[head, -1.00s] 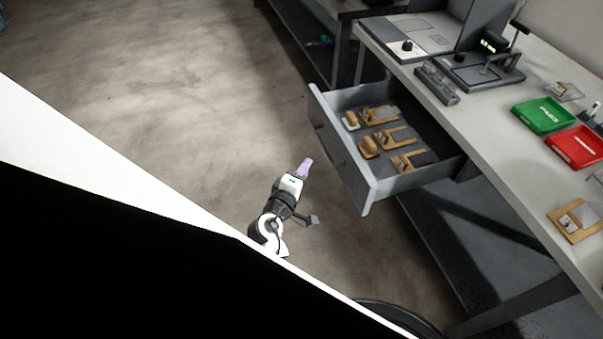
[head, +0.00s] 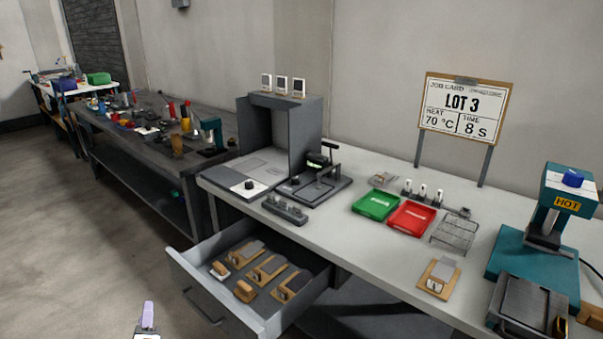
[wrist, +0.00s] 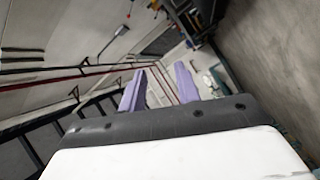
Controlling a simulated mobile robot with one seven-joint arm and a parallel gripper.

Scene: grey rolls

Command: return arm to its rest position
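My gripper (head: 147,316) shows at the bottom edge of the head view, in front of and left of the open drawer, over the floor. Only its purple fingertip end and a bit of white body show there; the rest of the arm is out of frame. In the wrist view, my gripper (wrist: 160,82) has its two purple fingers apart with a clear gap and nothing between them.
On the bench are a green tray (head: 376,204), a red tray (head: 411,216) and a teal press (head: 548,230). Open floor (head: 70,240) lies at the left.

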